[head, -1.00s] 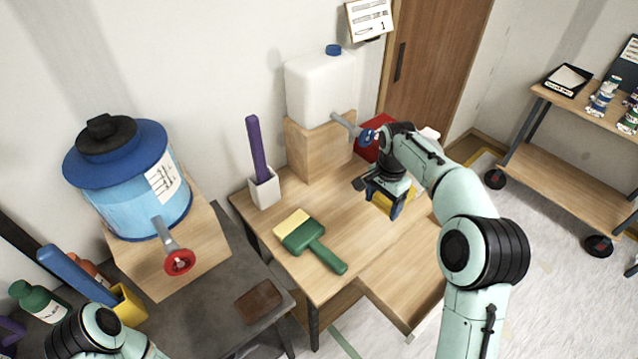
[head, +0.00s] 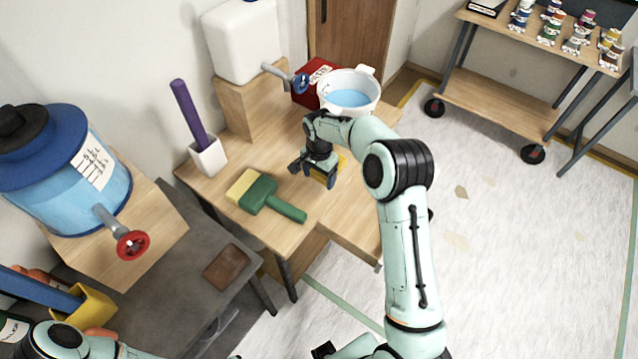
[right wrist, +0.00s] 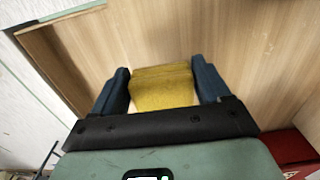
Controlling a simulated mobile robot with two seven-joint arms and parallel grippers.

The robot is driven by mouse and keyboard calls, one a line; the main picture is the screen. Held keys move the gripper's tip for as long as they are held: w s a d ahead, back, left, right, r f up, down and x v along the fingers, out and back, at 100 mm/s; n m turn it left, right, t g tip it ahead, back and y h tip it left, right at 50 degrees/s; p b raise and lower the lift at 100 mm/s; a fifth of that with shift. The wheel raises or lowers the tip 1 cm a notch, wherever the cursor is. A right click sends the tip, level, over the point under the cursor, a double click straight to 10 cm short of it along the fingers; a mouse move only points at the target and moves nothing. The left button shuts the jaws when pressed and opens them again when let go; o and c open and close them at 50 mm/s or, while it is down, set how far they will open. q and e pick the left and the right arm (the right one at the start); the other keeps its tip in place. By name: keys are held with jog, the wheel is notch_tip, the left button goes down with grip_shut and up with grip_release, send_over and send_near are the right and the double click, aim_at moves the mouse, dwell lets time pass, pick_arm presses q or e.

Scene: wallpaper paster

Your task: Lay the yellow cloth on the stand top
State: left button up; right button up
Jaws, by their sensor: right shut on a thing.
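The yellow cloth (right wrist: 162,88) shows between the two blue fingers of my right gripper (right wrist: 160,86) in the right wrist view. The gripper is shut on it. In the head view, my right gripper (head: 320,178) is over the wooden table, right of the green brush, and a bit of yellow cloth (head: 342,163) shows beside it. The arm and gripper hide part of the cloth. Whether the cloth touches the wood is unclear. The wooden tabletop (head: 290,165) is in view; I cannot tell which surface is the stand top. My left gripper is not in view.
A green brush (head: 264,194) lies on the wooden table. A white bucket (head: 347,92) with blue liquid and a red box (head: 312,80) stand behind my right gripper. A white container (head: 240,40) with a tap sits on a wooden block. A brown block (head: 226,267) lies on the dark table.

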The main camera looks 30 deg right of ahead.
aim_at(319, 182)
jog(key=shift+f, duration=2.15)
jog(key=shift+f, duration=0.1)
jog(key=shift+f, duration=0.15)
jog(key=o, duration=1)
notch_tip(319, 182, up, 12)
jog(key=shift+f, duration=0.2)
jog(key=shift+r, duration=0.45)
